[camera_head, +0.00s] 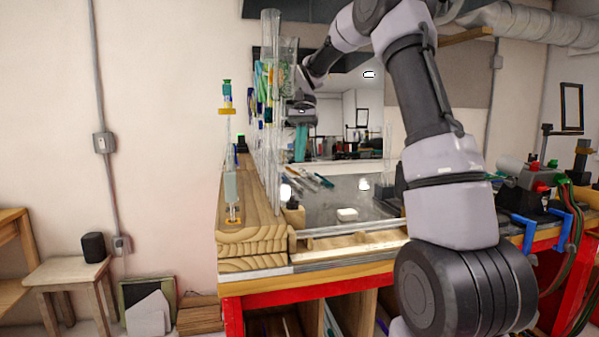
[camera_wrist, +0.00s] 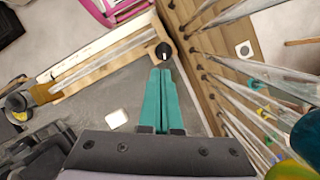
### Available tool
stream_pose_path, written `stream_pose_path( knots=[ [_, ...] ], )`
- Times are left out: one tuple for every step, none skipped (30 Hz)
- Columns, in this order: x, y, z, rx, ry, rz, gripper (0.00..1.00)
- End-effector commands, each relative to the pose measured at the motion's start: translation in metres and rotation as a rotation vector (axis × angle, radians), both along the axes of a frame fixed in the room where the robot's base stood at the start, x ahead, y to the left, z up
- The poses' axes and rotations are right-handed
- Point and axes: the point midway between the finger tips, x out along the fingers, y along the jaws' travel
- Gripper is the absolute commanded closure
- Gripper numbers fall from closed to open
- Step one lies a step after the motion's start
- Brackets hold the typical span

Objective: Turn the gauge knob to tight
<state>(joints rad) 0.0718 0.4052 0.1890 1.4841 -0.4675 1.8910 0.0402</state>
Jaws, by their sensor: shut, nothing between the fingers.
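A small round black knob (camera_wrist: 164,52) with a light mark on top sits at the corner of the wooden frame in the wrist view. In the head view a small dark knob (camera_head: 293,203) shows at the front left corner of the grey work surface. My gripper (camera_wrist: 161,72) has teal fingers that are shut together and empty. In the wrist view their tips point at the knob and lie just below it in the picture. In the head view my gripper (camera_head: 300,158) hangs above the bench, higher than the knob and apart from it. I cannot read the setting.
Glass rods (camera_wrist: 230,60) stand in a row along a wooden rack (camera_wrist: 200,75), close to the right of my fingers. A small white block (camera_head: 347,214) lies on the grey surface (camera_head: 340,190). A burner-like device (camera_head: 530,180) with red knobs stands at the right.

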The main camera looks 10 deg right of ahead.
Motion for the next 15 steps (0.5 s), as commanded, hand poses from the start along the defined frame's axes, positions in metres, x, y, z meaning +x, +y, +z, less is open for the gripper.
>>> stream_pose_path(
  knots=[
    [-0.008,-0.009,0.002,-0.012,-0.012,-0.108,1.00],
    [-0.013,-0.014,0.002,-0.019,-0.020,-0.185,1.00],
    [-0.020,-0.021,0.001,-0.026,-0.027,-0.300,1.00],
    [-0.025,-0.026,0.000,-0.030,-0.032,-0.391,1.00],
    [-0.030,-0.031,-0.001,-0.032,-0.035,-0.483,1.00],
    [-0.036,-0.037,-0.002,-0.031,-0.039,-0.608,1.00],
    [-0.040,-0.041,-0.003,-0.031,-0.041,-0.700,1.00],
    [-0.045,-0.045,-0.003,-0.028,-0.041,-0.790,1.00],
    [-0.050,-0.050,-0.005,-0.023,-0.039,-0.905,1.00],
    [-0.054,-0.054,-0.006,-0.019,-0.037,-0.983,1.00],
    [-0.057,-0.057,-0.007,-0.013,-0.033,-1.058,1.00],
    [-0.061,-0.061,-0.007,-0.006,-0.029,-1.146,1.00],
    [-0.063,-0.064,-0.008,-0.001,-0.026,-1.204,1.00],
    [-0.065,-0.066,-0.009,0.005,-0.023,-1.253,1.00],
    [-0.067,-0.068,-0.010,0.010,-0.018,-1.308,1.00]
  ],
)
